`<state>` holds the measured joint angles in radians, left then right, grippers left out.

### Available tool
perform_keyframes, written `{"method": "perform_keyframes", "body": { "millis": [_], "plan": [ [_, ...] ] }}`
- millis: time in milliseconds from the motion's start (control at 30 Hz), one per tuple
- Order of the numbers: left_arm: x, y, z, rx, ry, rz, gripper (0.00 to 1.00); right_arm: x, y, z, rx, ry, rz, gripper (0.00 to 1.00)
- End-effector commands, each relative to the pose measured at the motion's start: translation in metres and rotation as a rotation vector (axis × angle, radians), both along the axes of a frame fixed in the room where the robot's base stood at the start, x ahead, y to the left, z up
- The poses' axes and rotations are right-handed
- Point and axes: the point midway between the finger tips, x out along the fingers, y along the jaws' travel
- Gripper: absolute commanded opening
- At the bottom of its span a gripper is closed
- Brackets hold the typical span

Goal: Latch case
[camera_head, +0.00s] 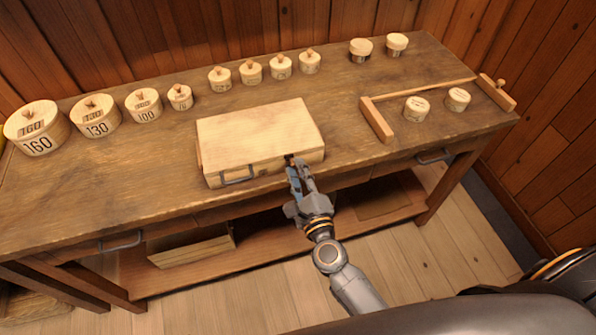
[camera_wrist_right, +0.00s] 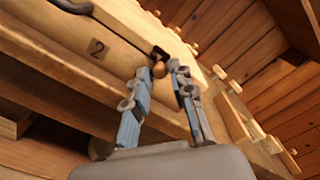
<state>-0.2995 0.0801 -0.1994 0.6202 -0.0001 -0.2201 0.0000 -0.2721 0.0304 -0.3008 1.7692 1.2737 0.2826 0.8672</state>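The case (camera_head: 258,131) is a pale wooden box on the workbench, its lid lying down. A dark metal handle (camera_head: 237,176) is on its front face. In the right wrist view the case front (camera_wrist_right: 120,40) carries a plate marked 2 and a dark latch (camera_wrist_right: 158,53) with a round wooden knob (camera_wrist_right: 158,70). My right gripper (camera_head: 291,163) is at the right part of the case front. In the wrist view its fingers (camera_wrist_right: 160,72) stand apart, with the knob showing between their tips; contact is unclear. My left gripper is out of view.
Several numbered round wooden boxes (camera_head: 96,117) line the back and left of the workbench (camera_head: 80,185). A wooden rail frame (camera_head: 378,119) with two small round boxes (camera_head: 416,108) stands to the right. Drawer handles (camera_head: 121,240) stick out from the bench front.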

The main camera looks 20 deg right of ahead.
Motion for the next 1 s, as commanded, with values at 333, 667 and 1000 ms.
{"method": "perform_keyframes", "body": {
  "millis": [333,667,1000],
  "plan": [
    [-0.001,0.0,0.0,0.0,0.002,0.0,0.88,-0.001,0.0,0.0,0.001,0.0,0.0,0.39],
    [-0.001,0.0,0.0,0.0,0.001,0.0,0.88,-0.05,-0.002,-0.002,-0.003,0.005,0.002,0.39],
    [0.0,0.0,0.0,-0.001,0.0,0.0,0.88,-0.11,-0.003,-0.001,-0.002,0.002,0.002,0.39]
  ]
}}
